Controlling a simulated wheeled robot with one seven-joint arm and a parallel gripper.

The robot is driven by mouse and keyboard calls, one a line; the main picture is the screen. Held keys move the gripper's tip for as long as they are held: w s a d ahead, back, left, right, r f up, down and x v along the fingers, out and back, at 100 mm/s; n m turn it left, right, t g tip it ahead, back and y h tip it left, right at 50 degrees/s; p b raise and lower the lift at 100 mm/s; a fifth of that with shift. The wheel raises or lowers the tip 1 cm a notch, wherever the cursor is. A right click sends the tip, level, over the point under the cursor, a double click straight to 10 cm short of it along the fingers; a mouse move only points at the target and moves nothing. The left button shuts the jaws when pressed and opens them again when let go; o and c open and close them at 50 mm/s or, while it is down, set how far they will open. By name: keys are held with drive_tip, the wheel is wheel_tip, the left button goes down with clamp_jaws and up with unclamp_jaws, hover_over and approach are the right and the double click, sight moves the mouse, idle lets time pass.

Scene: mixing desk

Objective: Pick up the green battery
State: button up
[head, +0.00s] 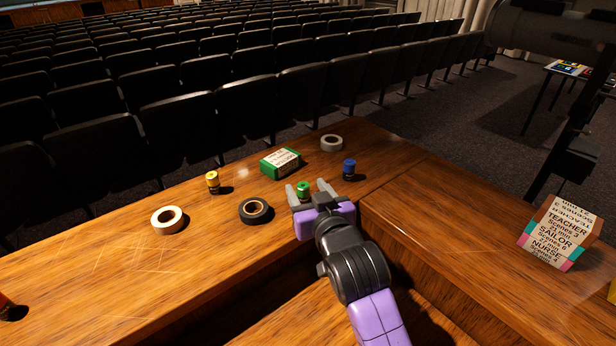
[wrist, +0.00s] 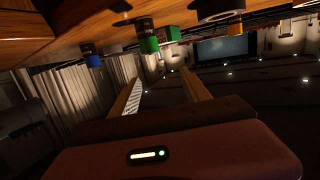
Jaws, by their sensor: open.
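The green battery (head: 303,189) stands upright on the wooden desk. My gripper (head: 307,187) is open, and in the head view its two fingertips appear on either side of the battery. In the wrist view, which is upside down, the green battery (wrist: 149,45) shows beyond the open fingertips (wrist: 160,77), off towards the desk surface. No contact shows, and nothing is held between the fingers.
A blue battery (head: 349,168) stands to the right, and a yellow one (head: 213,181) to the left. A green-and-white box (head: 281,162) is behind. Black tape (head: 254,210), white tape (head: 168,219) and grey tape (head: 331,143) lie around. A cue-card block (head: 558,232) sits at right.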

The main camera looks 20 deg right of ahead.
sight(305, 192)
drive_tip(key=f, duration=0.1)
drive_tip(key=f+g, duration=0.1)
drive_tip(key=f, duration=0.1)
drive_tip(key=shift+d+f, duration=0.25)
drive_tip(key=shift+d, duration=0.15)
drive_tip(key=shift+p+x, duration=0.8)
drive_tip(key=shift+x, duration=2.95)
drive_tip(key=shift+d+f, duration=0.15)
drive_tip(key=shift+f, duration=0.05)
drive_tip(key=shift+r, duration=0.1)
clamp_jaws()
